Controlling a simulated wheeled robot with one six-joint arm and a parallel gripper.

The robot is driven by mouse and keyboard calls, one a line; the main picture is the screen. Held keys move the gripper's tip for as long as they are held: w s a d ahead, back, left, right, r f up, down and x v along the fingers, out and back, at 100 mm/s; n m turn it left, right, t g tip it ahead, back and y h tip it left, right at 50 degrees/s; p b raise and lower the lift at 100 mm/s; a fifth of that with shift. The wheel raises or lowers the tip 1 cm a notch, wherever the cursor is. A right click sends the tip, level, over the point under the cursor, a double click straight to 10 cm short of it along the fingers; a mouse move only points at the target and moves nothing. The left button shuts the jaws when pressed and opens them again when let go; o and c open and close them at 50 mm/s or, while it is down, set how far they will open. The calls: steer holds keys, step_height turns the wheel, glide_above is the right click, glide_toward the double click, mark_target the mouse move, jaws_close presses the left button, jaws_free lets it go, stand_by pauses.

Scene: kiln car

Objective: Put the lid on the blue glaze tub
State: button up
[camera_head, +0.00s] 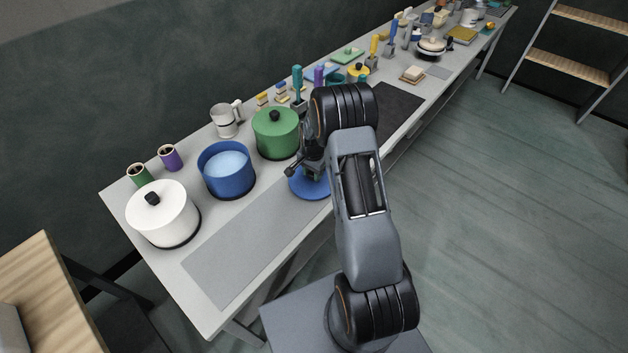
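The blue glaze tub (228,184) stands uncovered on the bench at the left, with pale blue glaze showing inside. A round blue lid (308,187) is to the right of the tub, beside the grey mat's right end. My gripper (313,171) is over the lid, at its middle. My arm covers the fingers and the lid's right part. I cannot tell whether the fingers are shut on the lid's knob, or whether the lid rests on the bench or is raised.
A lidded white tub (163,219) and a lidded green tub (275,136) stand on either side of the blue tub. A metal mug (225,121) and two small cups, green (138,177) and purple (169,158), stand behind. The grey mat (235,248) in front is clear.

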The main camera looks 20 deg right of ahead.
jaws_close()
steer(key=shift+r+p, duration=0.3)
steer(key=shift+r, duration=0.2)
stand_by(0.7)
steer(key=shift+r+p, duration=0.7)
steer(key=shift+r, duration=0.95)
